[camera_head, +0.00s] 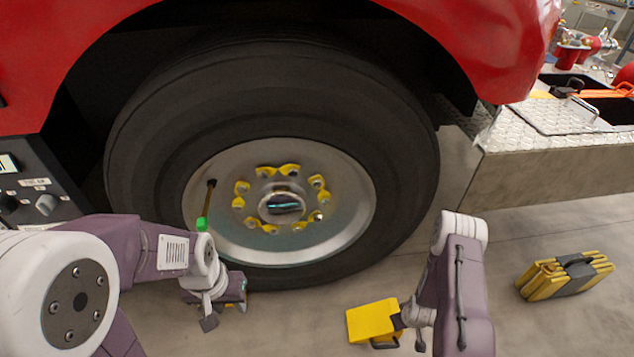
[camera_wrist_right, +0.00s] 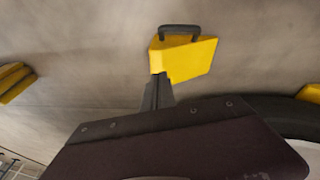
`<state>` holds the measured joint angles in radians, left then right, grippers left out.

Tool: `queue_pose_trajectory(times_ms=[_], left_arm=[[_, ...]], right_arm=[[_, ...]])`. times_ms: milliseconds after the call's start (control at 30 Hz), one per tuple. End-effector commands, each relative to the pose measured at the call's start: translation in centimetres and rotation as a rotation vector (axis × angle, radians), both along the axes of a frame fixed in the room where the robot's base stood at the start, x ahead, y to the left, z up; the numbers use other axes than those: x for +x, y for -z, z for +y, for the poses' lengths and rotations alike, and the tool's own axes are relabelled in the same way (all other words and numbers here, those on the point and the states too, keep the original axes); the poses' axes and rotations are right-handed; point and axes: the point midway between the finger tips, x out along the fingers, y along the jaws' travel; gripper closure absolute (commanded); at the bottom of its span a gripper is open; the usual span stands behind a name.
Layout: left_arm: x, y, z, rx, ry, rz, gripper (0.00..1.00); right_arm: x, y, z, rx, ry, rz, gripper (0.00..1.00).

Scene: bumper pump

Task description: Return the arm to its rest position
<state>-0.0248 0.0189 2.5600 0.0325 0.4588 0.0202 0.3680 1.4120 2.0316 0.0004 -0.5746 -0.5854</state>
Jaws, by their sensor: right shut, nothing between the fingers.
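My left arm enters from the left in the head view. Its gripper (camera_head: 238,292) hangs low in front of the tyre's bottom edge, and its fingers are too small and overlapped to read. My right gripper (camera_head: 398,321) is at the lower right, beside a yellow wheel chock (camera_head: 371,320) in the picture. In the right wrist view the right gripper (camera_wrist_right: 158,79) is shut and empty, its tips overlapping the lower edge of the chock (camera_wrist_right: 188,58); I cannot tell whether they touch. The chock has a dark handle.
A large tyre (camera_head: 400,170) under a red vehicle body (camera_head: 480,40) fills the middle. A green-tipped rod (camera_head: 202,224) shows at the wheel's left. A folded yellow chock set (camera_head: 565,276) lies at right. A metal step (camera_head: 560,160) juts out above it. A dark control panel (camera_head: 30,190) is at left.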

Motion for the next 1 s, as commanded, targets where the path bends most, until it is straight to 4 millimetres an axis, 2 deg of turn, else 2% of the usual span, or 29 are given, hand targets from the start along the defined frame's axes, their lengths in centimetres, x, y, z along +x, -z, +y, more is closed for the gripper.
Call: queue_pose_trajectory(times_ms=[33,67,167,233,300,400,533,667,700,767,800,933,1000], left_arm=[[0.0,0.0,0.0,0.000,0.000,0.000,0.64],[0.0,0.0,0.0,0.000,0.000,0.000,0.64],[0.0,0.0,0.0,0.000,0.000,0.000,0.64],[0.0,0.0,0.0,0.000,0.000,0.000,0.64],[0.0,0.0,0.0,0.000,0.000,0.000,0.64],[0.0,0.0,0.0,0.000,0.000,0.000,0.64],[0.0,0.0,0.0,0.000,0.000,0.000,0.64],[0.0,0.0,0.0,0.000,0.000,0.000,0.64],[0.0,0.0,0.0,0.000,0.000,0.000,0.64],[0.0,0.0,0.0,0.000,0.000,0.000,0.64],[0.0,0.0,0.0,0.000,0.000,0.000,0.64],[0.0,0.0,0.0,0.000,0.000,0.000,0.64],[0.0,-0.1,0.0,0.000,0.000,0.000,0.64]], right_arm=[[2.2,-1.8,-0.1,-0.016,-0.020,-0.041,1.00],[3.4,-2.9,-0.1,-0.024,-0.032,-0.065,1.00],[7.8,-7.9,0.4,-0.050,-0.080,-0.152,1.00],[10.9,-12.9,1.6,-0.063,-0.115,-0.218,1.00],[13.0,-18.3,3.4,-0.059,-0.140,-0.272,1.00],[13.6,-24.9,6.2,-0.035,-0.153,-0.318,1.00],[11.7,-30.6,9.2,0.011,-0.142,-0.327,1.00],[8.2,-33.8,11.2,0.062,-0.105,-0.292,1.00],[6.8,-34.4,11.6,0.078,-0.086,-0.269,1.00],[4.1,-34.9,12.1,0.104,-0.042,-0.214,1.00],[2.0,-34.6,12.2,0.120,-0.003,-0.160,1.00],[-4.1,-32.4,12.1,0.146,0.129,0.051,1.00],[-6.8,-32.1,12.1,0.159,0.249,0.156,1.00]])
